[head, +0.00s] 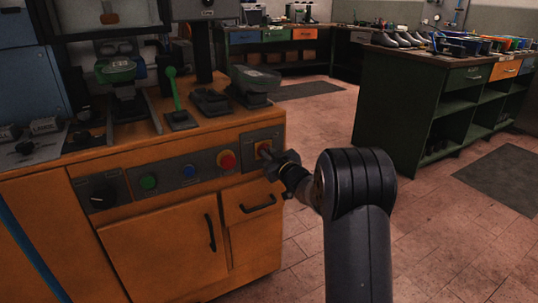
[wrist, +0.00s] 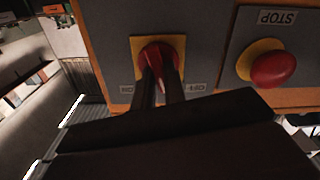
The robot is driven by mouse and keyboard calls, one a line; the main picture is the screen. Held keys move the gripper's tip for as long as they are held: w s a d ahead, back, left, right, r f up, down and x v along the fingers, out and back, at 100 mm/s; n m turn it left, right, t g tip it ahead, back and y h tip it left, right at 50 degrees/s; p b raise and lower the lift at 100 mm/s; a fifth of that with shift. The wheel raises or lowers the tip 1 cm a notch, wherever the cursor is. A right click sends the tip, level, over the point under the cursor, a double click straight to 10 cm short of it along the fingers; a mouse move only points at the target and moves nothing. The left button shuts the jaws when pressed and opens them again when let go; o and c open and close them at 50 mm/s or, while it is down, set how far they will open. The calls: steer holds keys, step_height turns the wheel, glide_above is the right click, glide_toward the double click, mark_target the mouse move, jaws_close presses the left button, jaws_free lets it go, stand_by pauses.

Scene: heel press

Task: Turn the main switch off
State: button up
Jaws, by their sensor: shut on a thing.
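The main switch (head: 263,146) is at the right end of the control panel on the orange cabinet's front. In the wrist view, which is upside down, it is a red knob (wrist: 154,52) on a yellow square plate (wrist: 136,44). Small labels, seemingly ON and OFF, sit on either side of it. My gripper (head: 271,153) reaches the switch from the right. In the wrist view its two dark fingers (wrist: 161,80) are closed around the knob's grip. The fingers hide part of the knob, so I cannot tell which label it points to.
The red stop button (head: 227,160) is beside the switch; it also shows in the wrist view (wrist: 273,69). Blue (head: 189,171) and green (head: 148,182) buttons are further left. A drawer handle (head: 258,204) juts out below. Open floor lies right of the cabinet.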

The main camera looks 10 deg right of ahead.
jaws_close()
steer(key=shift+f+n+b, duration=0.1)
steer(key=shift+n+b, duration=0.2)
steer(key=shift+a+n+b, duration=0.1)
steer(key=shift+n+b, duration=1.9)
steer(key=shift+n, duration=0.6)
steer(key=o, duration=0.6)
jaws_free()
